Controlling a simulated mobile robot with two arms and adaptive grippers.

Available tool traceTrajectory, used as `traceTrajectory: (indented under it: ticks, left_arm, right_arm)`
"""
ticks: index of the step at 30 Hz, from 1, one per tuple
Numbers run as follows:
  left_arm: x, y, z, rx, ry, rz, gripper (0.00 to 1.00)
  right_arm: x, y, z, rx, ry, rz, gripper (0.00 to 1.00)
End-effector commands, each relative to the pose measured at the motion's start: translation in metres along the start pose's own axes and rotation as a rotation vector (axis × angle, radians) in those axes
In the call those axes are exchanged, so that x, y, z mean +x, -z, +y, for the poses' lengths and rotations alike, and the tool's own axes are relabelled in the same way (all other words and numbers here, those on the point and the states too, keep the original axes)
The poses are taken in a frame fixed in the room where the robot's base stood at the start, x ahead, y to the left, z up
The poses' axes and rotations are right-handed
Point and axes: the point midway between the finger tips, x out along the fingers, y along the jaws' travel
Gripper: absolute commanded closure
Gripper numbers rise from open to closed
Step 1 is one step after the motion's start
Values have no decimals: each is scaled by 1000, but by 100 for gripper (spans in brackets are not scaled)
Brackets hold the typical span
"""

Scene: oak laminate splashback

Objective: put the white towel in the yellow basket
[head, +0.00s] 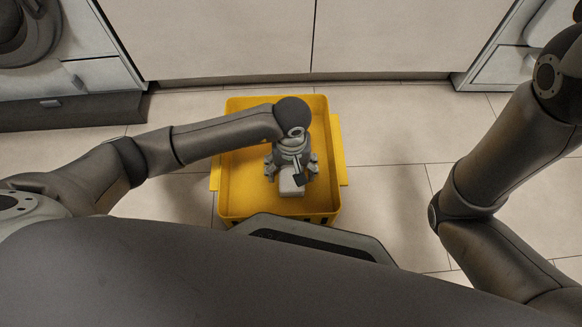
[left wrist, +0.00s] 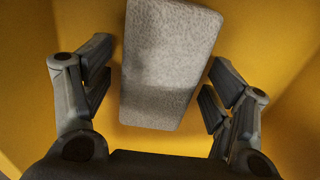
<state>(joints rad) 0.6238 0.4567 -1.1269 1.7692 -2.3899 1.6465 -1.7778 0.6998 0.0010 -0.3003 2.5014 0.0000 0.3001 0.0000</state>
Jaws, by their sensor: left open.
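The yellow basket (head: 240,190) stands on the floor in front of me. The white towel (head: 291,184) shows as a small pale block within its outline, partly hidden by my left gripper (head: 292,172). In the left wrist view the towel (left wrist: 168,62) looks pale grey, folded into a slab, with the yellow basket (left wrist: 260,35) surface behind it. The left gripper (left wrist: 155,110) is open, with one finger on each side of the towel and visible gaps between. Whether the towel rests on the basket floor is hard to tell. The right arm shows at the right, but its gripper is out of view.
Pale cabinet fronts (head: 215,40) close off the space behind the basket. Washing-machine-like white units stand at both upper corners. Tiled floor (head: 385,190) is clear to the right of the basket, up to my right arm.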

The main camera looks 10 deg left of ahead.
Motion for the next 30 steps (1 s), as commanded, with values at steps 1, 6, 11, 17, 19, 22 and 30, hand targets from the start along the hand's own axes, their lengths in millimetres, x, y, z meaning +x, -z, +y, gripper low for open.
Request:
traceTrajectory:
  ticks: [1, 6, 11, 17, 19, 22, 30]
  left_arm:
    - [0, 0, 0, 0, 0, 0, 22]
    - [-4, 0, 0, 0, 0, -1, 22]
    - [-24, 1, 0, 1, -1, 3, 22]
    - [-59, 1, 0, 0, 0, 3, 22]
    - [-71, 1, 0, 1, 0, 2, 22]
    - [-88, 1, 0, 1, -1, 2, 22]
    - [-118, 0, 0, 0, 0, 0, 22]
  right_arm:
    - [0, 0, 0, 0, 0, 0, 100]
    - [4, -1, 1, 0, 0, 0, 100]
    - [18, -6, 4, 0, 0, 0, 100]
    - [43, -15, 9, 0, 0, 0, 100]
    - [51, -18, 11, 0, 0, 0, 100]
    - [62, -22, 13, -1, 0, 0, 100]
    - [79, -28, 17, -1, -1, 2, 100]
